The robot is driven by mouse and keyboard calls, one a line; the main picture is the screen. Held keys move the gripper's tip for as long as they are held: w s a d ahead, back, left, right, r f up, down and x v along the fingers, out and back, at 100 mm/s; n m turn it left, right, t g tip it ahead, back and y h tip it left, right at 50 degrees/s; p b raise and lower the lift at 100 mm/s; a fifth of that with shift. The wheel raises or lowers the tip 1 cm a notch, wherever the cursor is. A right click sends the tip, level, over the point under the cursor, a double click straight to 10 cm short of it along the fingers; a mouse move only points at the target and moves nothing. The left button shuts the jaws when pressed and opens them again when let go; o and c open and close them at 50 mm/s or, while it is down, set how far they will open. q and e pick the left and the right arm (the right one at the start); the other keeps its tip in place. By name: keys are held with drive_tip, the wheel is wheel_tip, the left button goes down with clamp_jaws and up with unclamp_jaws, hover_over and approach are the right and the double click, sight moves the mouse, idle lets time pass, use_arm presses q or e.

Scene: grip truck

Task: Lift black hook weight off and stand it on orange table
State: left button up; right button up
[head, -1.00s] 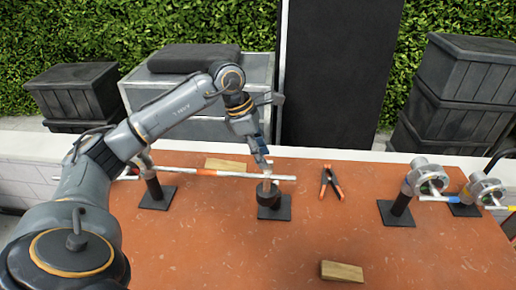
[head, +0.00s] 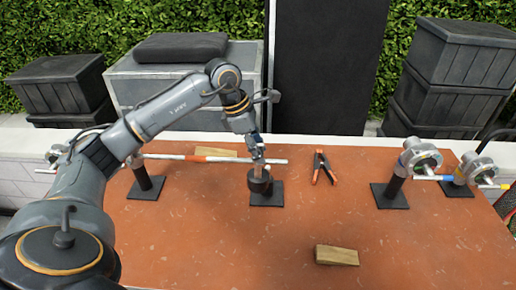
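My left gripper (head: 258,160) points down at the bar, directly above the weight. Its fingers are small and overlap the bar and the weight's upper part, so its grip and the hook cannot be made out. My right gripper is out of view.
A stand (head: 145,182) is under the bar at left. Wooden blocks lie at front (head: 337,256) and behind the bar (head: 215,152). Clamps on stands (head: 395,186) are at right.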

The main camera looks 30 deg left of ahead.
use_arm(q)
drive_tip(key=shift+r, duration=0.2)
clamp_jaws()
drive_tip(key=shift+r+p, duration=0.75)
drive_tip(key=shift+r, duration=0.35)
drive_tip(key=shift+s+d+b, duration=0.25)
drive_tip(key=shift+s+d, duration=0.15)
drive_tip(key=shift+s, duration=0.3)
drive_tip(key=shift+s+d+b, duration=0.2)
drive_tip(key=shift+s+d, duration=0.25)
drive_tip(key=shift+s, duration=0.25)
drive_tip(key=shift+s+d+b, duration=0.25)
drive_tip(key=shift+s+d, duration=0.15)
drive_tip(key=shift+s, duration=0.3)
